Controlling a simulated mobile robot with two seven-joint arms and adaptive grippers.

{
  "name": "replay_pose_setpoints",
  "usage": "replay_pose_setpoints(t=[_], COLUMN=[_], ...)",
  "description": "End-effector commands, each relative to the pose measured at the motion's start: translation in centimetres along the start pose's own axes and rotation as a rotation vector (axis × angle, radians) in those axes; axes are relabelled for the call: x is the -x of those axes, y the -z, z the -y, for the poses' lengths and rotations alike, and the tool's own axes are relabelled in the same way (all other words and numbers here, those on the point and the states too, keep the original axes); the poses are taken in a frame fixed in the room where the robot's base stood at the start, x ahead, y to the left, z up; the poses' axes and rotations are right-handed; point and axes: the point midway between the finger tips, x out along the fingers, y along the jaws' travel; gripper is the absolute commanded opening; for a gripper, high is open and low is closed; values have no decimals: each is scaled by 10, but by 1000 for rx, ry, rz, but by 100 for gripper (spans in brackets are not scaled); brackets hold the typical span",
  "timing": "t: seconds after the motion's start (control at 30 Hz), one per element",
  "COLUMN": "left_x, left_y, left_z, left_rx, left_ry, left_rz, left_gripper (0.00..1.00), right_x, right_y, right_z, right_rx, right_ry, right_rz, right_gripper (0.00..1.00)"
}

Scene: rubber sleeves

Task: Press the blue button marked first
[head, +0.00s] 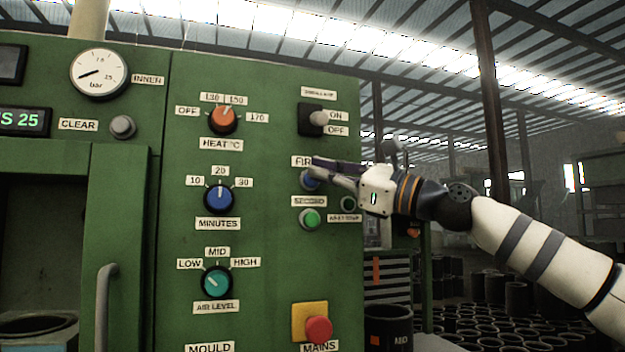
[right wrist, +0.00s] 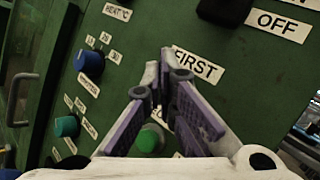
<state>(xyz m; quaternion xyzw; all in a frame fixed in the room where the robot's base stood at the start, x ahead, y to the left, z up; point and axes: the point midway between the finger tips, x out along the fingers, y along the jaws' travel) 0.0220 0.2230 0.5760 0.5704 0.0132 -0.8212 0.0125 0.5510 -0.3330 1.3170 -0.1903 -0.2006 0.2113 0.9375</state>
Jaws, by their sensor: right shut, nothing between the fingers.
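The blue button (head: 309,183) is on the green panel, under a label that reads "FIR" before my gripper covers the rest. In the right wrist view the label reads "FIRST" (right wrist: 198,66), and the button is hidden behind my fingers. My right gripper (head: 318,167) is shut and empty, its fingertips in front of the upper part of the button. It also shows in the right wrist view (right wrist: 165,58), pointing at the panel just left of the label. I cannot tell whether the tips touch the button. My left gripper is not in view.
A green button (head: 310,218) marked "SECOND" sits just below. An ON/OFF switch (head: 318,118) is above. Orange, blue and teal knobs (head: 217,283) stand to the left. A red mains button (head: 319,329) is lower down. Black sleeves (head: 500,322) fill the floor at right.

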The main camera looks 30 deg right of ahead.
Motion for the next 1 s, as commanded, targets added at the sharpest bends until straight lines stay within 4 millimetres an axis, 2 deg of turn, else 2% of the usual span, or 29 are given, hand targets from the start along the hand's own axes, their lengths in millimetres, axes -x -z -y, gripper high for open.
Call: replay_pose_setpoints(t=[1.0], left_x=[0], left_y=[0], left_z=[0], left_rx=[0], left_ry=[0], left_rz=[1], left_gripper=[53], right_x=[-8], right_y=[6], right_z=[6], right_rx=[0], right_ry=[0], right_rz=[0], right_gripper=[0])
